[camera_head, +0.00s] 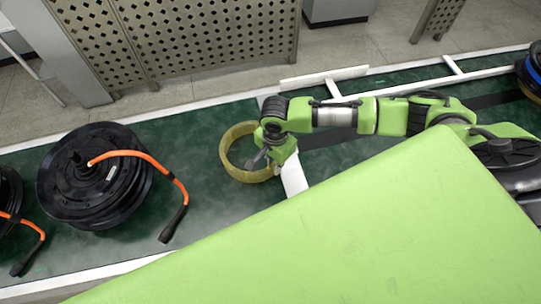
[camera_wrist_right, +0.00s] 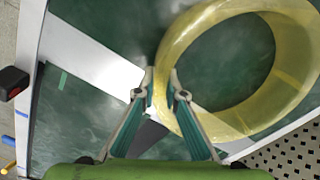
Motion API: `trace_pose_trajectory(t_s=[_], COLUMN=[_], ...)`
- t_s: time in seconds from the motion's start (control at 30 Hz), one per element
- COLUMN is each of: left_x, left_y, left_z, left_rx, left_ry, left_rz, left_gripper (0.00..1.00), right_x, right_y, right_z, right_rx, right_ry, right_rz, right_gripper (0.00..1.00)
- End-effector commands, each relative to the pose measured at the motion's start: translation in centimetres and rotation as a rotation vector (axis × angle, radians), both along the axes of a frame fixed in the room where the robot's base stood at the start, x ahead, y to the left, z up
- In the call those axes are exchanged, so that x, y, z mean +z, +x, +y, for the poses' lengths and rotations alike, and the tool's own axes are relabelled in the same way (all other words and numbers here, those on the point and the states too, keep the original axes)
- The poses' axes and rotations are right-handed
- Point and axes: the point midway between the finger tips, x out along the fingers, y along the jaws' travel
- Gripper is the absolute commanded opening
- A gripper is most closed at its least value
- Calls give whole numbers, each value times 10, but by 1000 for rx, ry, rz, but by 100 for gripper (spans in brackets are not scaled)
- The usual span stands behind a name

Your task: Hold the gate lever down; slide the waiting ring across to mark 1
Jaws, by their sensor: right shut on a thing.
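A translucent yellow ring (camera_head: 248,177) lies on the dark green belt, left of and partly behind my right gripper (camera_head: 262,160) in the head view. In the right wrist view the ring (camera_wrist_right: 172,52) is large, and my right gripper (camera_wrist_right: 165,92) is shut on its near wall, one finger on each side. A white bar (camera_head: 293,176) crosses the belt just below the gripper; it also shows in the right wrist view (camera_wrist_right: 95,55). I cannot make out the gate lever or mark 1 for certain. My left gripper is not in view.
A black hub motor (camera_head: 95,177) with an orange cable (camera_head: 150,160) stands on the belt to the left, with clear belt between it and the ring. A white rail piece (camera_head: 325,77) lies along the far edge. A red-and-black block (camera_wrist_right: 12,82) shows at the wrist view's left edge.

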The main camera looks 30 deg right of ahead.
Motion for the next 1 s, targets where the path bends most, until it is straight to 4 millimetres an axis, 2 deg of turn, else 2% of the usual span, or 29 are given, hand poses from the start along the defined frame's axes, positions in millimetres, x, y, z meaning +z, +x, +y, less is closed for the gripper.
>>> trace_pose_trajectory(t_s=[0.03, 0.23, 0.67, 1.0], left_x=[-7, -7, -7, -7], left_y=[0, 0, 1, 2], left_z=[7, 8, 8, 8], left_rx=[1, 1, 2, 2], left_ry=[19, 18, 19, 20], left_rz=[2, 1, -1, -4], left_gripper=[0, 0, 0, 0], right_x=[0, 0, 0, 0], right_y=[0, -2, -2, -5], right_z=[-2, -11, -13, -28], right_rx=[-1, 0, 0, -1], right_ry=[2, 2, 2, 2], right_rz=[-2, -2, -2, -2], right_gripper=[0, 0, 0, 0])
